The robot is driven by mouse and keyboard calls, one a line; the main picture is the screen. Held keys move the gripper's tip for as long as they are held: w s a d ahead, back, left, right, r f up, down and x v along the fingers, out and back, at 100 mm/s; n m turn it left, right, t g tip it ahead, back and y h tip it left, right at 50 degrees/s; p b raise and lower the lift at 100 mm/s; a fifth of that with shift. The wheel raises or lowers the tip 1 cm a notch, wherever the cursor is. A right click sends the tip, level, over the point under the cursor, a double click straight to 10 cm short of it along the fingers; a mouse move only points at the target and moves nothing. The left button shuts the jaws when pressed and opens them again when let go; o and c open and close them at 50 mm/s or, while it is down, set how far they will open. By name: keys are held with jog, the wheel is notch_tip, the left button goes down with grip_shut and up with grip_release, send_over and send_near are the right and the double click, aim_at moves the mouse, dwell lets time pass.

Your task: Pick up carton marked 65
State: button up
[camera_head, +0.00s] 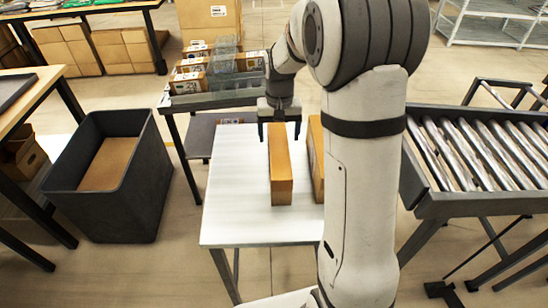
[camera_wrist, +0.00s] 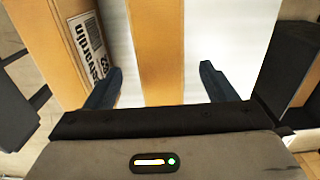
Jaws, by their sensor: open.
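A narrow tan carton (camera_head: 281,170) stands on the white table, its long side running away from me. A second tan carton (camera_head: 317,165) stands just right of it, partly hidden by my arm. I can read no 65 on either. My gripper (camera_head: 280,133) is open over the far end of the first carton. In the wrist view, that carton (camera_wrist: 157,45) runs between the spread fingers of my gripper (camera_wrist: 158,88), with a gap on each side. The second carton (camera_wrist: 60,60), with a printed white label, lies left of the left finger there.
The white table (camera_head: 235,210) is clear on its left and front. A dark bin (camera_head: 150,175) with a flat brown piece inside stands left. A roller conveyor (camera_head: 480,155) is at right. A rack (camera_head: 215,98) of small labelled boxes stands behind the table.

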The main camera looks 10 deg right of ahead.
aim_at(279, 143)
notch_tip(279, 143, down, 6)
jog(key=shift+f+p, duration=0.25)
jog(key=shift+p, duration=0.05)
jog(key=shift+s, duration=0.1)
jog(key=c, duration=1.3)
